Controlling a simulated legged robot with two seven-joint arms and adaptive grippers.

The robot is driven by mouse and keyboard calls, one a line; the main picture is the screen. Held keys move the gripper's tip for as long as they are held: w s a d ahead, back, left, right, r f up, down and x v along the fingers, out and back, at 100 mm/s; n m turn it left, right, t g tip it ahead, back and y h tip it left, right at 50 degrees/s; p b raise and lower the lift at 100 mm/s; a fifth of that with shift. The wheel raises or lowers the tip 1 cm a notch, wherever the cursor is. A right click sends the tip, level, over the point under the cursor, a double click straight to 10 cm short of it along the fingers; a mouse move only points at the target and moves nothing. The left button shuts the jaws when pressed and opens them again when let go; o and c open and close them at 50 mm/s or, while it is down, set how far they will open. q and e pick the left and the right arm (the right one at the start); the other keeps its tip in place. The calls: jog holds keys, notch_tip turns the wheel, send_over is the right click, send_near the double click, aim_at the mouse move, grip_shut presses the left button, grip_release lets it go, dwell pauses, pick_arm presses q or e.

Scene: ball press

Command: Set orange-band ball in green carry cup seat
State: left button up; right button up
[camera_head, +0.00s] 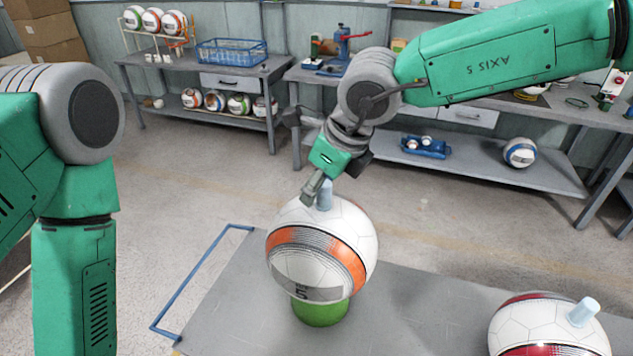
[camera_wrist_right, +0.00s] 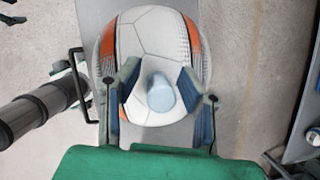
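The orange-band ball (camera_head: 322,250), white with an orange stripe and a grey patch marked 5, sits over the green carry cup (camera_head: 321,312), whose lower part shows beneath it. How deep it sits cannot be told. A pale blue peg (camera_head: 325,195) stands up from its top. My right gripper (camera_head: 323,188) is at the ball's top. In the right wrist view, its open fingers (camera_wrist_right: 160,88) stand on either side of the peg (camera_wrist_right: 161,94), with small gaps showing. The cup is hidden there behind the ball (camera_wrist_right: 152,40). My left gripper is out of view.
The grey cart top (camera_head: 415,305) has a blue handle (camera_head: 195,285) at its left. A dark-red-banded ball (camera_head: 545,325) with a peg stands on it at front right. Between the balls the top is clear. Workbenches with balls and a blue basket (camera_head: 232,53) stand behind.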

jog(key=shift+d+r, duration=0.1)
jog(key=shift+d, duration=0.15)
jog(key=shift+r, duration=0.3)
jog(key=v, duration=1.2)
jog(key=shift+a, duration=0.1)
